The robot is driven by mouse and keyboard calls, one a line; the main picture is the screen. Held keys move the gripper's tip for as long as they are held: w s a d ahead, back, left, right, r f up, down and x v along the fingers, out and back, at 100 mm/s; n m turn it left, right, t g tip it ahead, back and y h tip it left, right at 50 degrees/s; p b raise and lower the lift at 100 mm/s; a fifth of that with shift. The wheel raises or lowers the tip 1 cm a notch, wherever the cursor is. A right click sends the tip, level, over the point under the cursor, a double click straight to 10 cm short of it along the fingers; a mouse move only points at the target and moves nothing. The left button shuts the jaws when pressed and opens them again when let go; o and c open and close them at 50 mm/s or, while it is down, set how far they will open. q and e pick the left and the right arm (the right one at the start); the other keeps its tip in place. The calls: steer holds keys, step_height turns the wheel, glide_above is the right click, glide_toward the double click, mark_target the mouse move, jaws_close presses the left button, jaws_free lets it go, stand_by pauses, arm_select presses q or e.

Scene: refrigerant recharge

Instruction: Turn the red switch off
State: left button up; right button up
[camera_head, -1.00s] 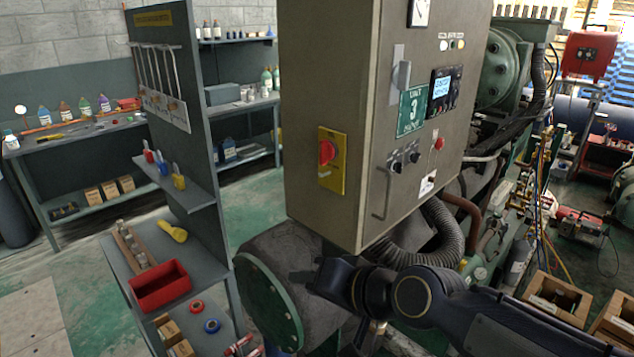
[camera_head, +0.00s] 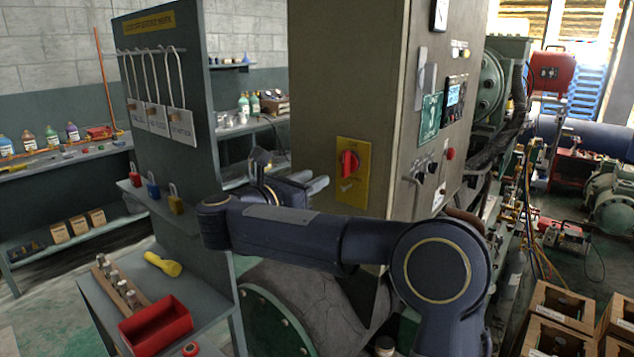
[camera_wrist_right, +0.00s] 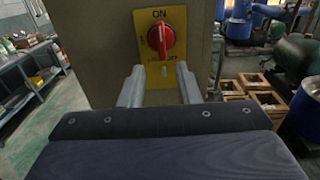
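The red switch (camera_head: 349,163) is a rotary knob on a yellow plate (camera_head: 342,190) on the side of the grey-brown cabinet (camera_head: 390,60). In the right wrist view the red switch (camera_wrist_right: 160,38) stands upright below the word ON. My right gripper (camera_head: 322,184) is just left of the plate in the head view. In the right wrist view its two fingers (camera_wrist_right: 160,82) are spread apart, with the knob ahead of and between them. No contact with the knob shows. My left gripper is not in view.
A grey pegboard stand (camera_head: 160,80) with padlocks (camera_head: 153,187) and a red bin (camera_head: 155,322) stands left of my right arm. Other knobs (camera_head: 417,175) are on the cabinet's front face. Wooden crates (camera_head: 560,305) stand at the lower right.

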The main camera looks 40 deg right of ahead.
mark_target(343, 165)
steer(key=p+x, duration=0.2)
steer(key=x, duration=0.1)
steer(key=p+x, duration=0.2)
steer(key=x, duration=0.1)
steer(key=p+x, duration=0.3)
steer(key=shift+d+r, duration=0.2)
steer(key=shift+r, duration=0.05)
steer(key=shift+f+b, duration=0.3)
steer(key=shift+b, duration=0.05)
steer(key=shift+c, duration=0.9)
jaws_close()
steer(key=n+p, duration=0.1)
steer(key=n, duration=0.2)
steer(key=shift+r+n, duration=0.1)
steer(key=shift+n, duration=0.7)
